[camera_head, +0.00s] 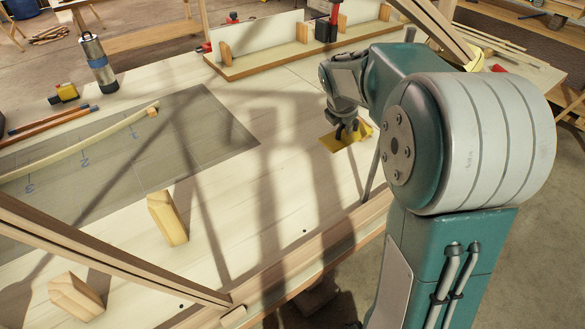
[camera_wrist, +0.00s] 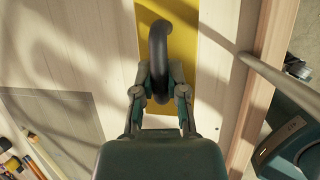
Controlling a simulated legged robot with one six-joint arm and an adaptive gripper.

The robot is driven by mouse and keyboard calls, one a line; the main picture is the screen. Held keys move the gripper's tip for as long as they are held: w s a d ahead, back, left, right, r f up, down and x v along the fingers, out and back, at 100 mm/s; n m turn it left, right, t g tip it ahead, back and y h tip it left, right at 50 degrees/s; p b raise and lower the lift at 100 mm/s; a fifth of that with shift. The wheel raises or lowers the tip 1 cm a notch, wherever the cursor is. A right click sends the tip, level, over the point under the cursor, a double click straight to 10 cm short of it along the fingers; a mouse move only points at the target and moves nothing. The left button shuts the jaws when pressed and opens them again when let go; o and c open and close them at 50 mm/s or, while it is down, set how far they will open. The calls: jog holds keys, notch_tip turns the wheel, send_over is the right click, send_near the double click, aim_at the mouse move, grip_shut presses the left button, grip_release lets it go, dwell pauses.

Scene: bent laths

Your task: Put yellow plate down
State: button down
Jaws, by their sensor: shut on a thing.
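The yellow plate (camera_head: 335,143) is at the right part of the pale workbench, below my gripper (camera_head: 350,127). In the wrist view the yellow plate (camera_wrist: 181,62) is a flat strip with a thick black curved handle (camera_wrist: 158,40). My gripper (camera_wrist: 160,92) is shut on this handle, one finger on each side. The plate lies flat, very close to the bench top; I cannot tell whether it touches. The gripper covers the plate's near part.
A grey mat (camera_head: 215,130) with a bent lath (camera_head: 80,145) lies left of the plate. Wooden blocks (camera_head: 167,219) stand toward the front. A raised rail (camera_head: 300,62) with uprights runs along the back. Bare bench lies between mat and plate. The bench edge is close on the right.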

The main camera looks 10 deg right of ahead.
jog(key=w+a+f, duration=0.1)
jog(key=a+f, duration=0.2)
jog(key=a, duration=0.1)
jog(key=w+a+f, duration=0.1)
jog(key=a+f, duration=0.2)
jog(key=a, duration=0.1)
jog(key=w+a+f, duration=0.2)
jog(key=a+f, duration=0.1)
jog(key=a, duration=0.1)
jog(key=shift+a+f, duration=0.15)
jog(key=shift+f, duration=0.1)
notch_tip(320, 180, down, 4)
jog(key=shift+r, duration=0.2)
jog(key=shift+a, duration=0.1)
jog(key=c, duration=0.7)
grip_release()
